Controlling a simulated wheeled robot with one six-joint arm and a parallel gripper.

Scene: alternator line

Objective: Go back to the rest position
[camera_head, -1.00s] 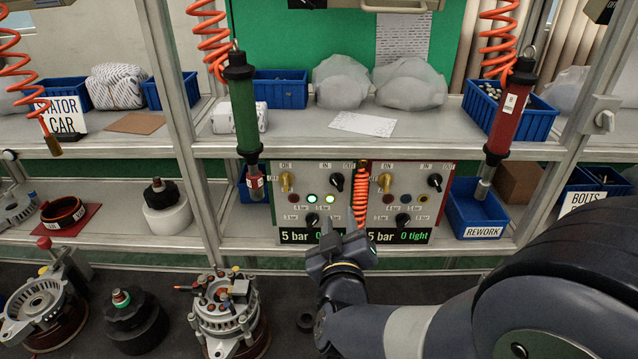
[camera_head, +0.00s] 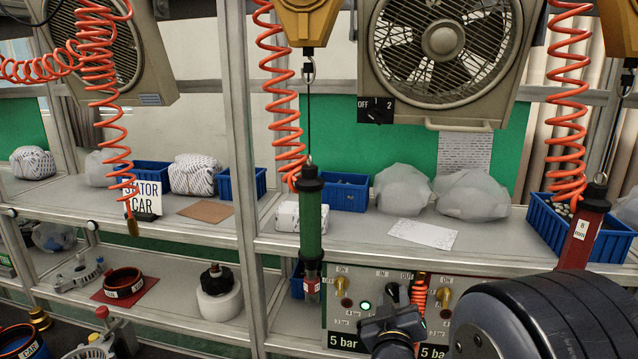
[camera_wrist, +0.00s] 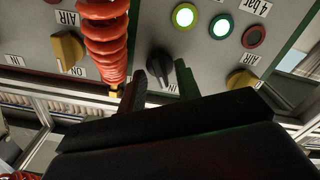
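The left control panel (camera_head: 362,284) is at the bottom centre of the head view, with yellow and black knobs and a lit lamp (camera_head: 365,306). My gripper (camera_head: 388,312) is in front of the panel, its fingertips hard to make out there. In the wrist view my gripper (camera_wrist: 158,92) has its two fingers apart, with nothing seen held between them. A black knob (camera_wrist: 162,66) shows beyond and between the fingertips; I cannot tell whether they touch it. Two lit lamps (camera_wrist: 184,16) sit above it.
An orange coiled hose (camera_wrist: 103,40) hangs close beside the fingers. A green tool (camera_head: 310,220) hangs left of my arm, a red tool (camera_head: 584,235) to the right. The shelf (camera_head: 290,246) carries blue bins and wrapped parts. Two fans (camera_head: 440,45) are above.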

